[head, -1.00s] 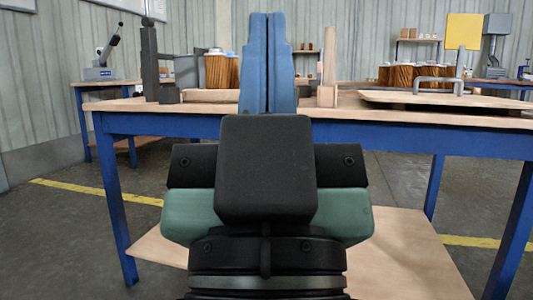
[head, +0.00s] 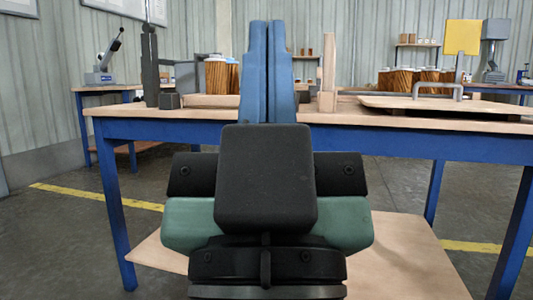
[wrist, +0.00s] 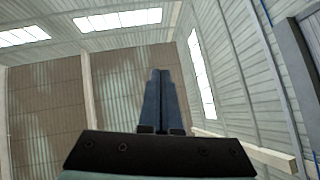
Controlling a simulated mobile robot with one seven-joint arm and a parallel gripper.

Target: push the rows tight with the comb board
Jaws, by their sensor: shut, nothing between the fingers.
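My gripper (head: 267,28) is shut and empty, its two blue fingers side by side and pointing up in front of the near bench. It also shows in the wrist view (wrist: 160,76), against wall and ceiling. Brown filter cartridges (head: 215,76) with pale tops stand left of and behind the fingers, partly hidden. Several more cartridges (head: 400,78) stand in a group at right. A flat wooden board (head: 450,104) with a grey bar handle (head: 437,84) lies on the bench at right; I cannot tell whether it is the comb board.
The blue-framed bench (head: 390,140) has a wooden top and lower shelf. A dark grey post (head: 150,65) stands at its left, a wooden upright (head: 327,75) right of my fingers. A yellow plate (head: 462,37) rises at right. Another bench with a lever press (head: 103,70) is at back left.

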